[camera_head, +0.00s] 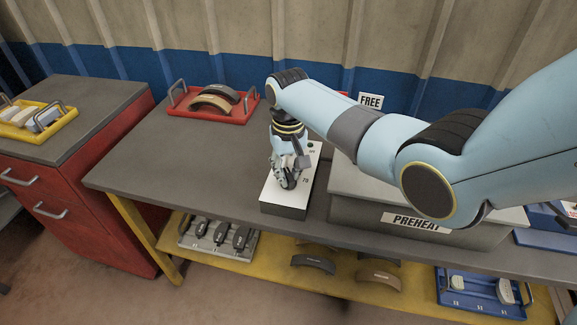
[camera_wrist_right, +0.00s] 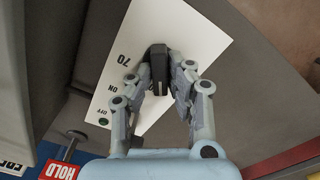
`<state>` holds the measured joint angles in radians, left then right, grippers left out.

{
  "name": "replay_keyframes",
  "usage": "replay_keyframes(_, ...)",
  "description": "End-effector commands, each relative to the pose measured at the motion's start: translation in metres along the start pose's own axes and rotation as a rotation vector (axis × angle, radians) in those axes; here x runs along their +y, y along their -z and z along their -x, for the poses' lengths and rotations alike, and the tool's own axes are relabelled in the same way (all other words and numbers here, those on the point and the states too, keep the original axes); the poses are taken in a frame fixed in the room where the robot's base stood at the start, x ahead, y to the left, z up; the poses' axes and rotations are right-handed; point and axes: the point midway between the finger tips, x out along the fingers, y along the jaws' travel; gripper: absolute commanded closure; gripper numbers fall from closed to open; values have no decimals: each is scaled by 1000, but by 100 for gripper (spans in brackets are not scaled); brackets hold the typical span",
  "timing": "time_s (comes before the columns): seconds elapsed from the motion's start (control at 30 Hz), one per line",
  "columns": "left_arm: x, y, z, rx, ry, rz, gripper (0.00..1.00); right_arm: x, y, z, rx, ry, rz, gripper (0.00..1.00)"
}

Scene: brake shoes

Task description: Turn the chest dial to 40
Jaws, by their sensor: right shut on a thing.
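The chest dial (camera_wrist_right: 159,66) is a dark knob on a white control box (camera_wrist_right: 185,22), which carries the marks 70, ON and OFF. The box (camera_head: 284,211) stands on the grey bench beside the grey PREHEAT chest (camera_head: 350,208) in the head view. My right gripper (camera_wrist_right: 161,76) points down at the box, its two fingers closed on either side of the knob. In the head view the right gripper (camera_head: 287,182) largely hides the dial. I cannot read the dial's setting. A green lamp (camera_wrist_right: 104,122) sits by OFF. My left gripper is not in view.
A red tray (camera_head: 239,117) with brake shoes lies at the back of the bench (camera_head: 150,160). A FREE sign (camera_head: 370,102) stands behind my arm. Trays and loose shoes lie on the yellow lower shelf. The bench left of the box is clear.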

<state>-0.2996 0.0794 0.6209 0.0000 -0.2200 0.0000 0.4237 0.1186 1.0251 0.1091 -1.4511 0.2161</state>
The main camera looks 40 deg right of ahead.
Motion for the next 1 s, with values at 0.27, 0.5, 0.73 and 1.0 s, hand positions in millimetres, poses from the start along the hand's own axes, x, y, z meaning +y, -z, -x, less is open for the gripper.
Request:
replay_keyframes(0.27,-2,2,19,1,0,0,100,-1,0,2,-2,0,222,100)
replay_keyframes(0.5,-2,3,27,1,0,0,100,-1,0,1,0,0,372,100)
replay_keyframes(0.73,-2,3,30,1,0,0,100,-1,0,0,1,0,452,100)
replay_keyframes(1.0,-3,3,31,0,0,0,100,-1,0,0,1,0,478,100)
